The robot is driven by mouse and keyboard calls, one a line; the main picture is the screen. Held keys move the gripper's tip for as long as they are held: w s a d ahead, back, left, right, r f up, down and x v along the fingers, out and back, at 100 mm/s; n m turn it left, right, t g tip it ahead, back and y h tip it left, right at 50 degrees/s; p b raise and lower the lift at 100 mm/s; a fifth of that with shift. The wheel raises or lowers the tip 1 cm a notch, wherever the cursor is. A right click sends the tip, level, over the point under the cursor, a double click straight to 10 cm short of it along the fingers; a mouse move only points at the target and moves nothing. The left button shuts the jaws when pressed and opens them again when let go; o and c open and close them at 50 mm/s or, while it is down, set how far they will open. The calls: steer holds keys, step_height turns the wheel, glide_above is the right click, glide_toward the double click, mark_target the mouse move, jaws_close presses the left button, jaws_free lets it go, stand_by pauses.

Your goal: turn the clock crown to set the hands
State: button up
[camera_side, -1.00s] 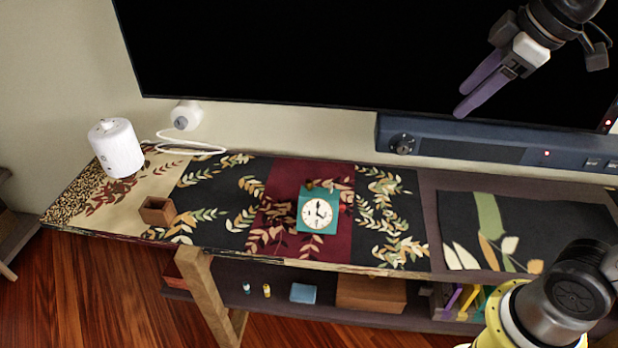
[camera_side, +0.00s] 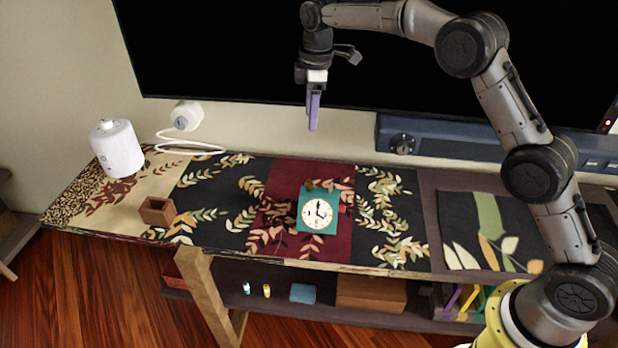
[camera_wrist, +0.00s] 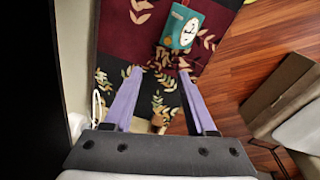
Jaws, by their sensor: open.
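The teal clock (camera_side: 317,212) with a cream face stands on the dark red part of the runner on the shelf top. A small brown-gold crown (camera_side: 309,184) shows at its top edge in the side view. In the wrist view the clock (camera_wrist: 182,27) is at the top, beyond the fingertips. My gripper (camera_side: 313,128) hangs pointing down above and behind the clock, well clear of it. In the wrist view my gripper (camera_wrist: 158,72) shows its two purple fingers spread apart with nothing between them.
A small brown open box (camera_side: 158,211) and a white cylinder-shaped device (camera_side: 117,148) stand to the left. A white camera-like device (camera_side: 186,115) with a cable sits behind. The large black screen (camera_side: 220,60) and blue soundbar (camera_side: 450,140) are close behind my gripper.

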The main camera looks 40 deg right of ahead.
steer(key=g, duration=0.1)
glide_above(309, 181)
step_height(309, 181, down, 7)
step_height(309, 181, down, 13)
steer(key=shift+r, duration=0.1)
stand_by(0.3)
jaws_close()
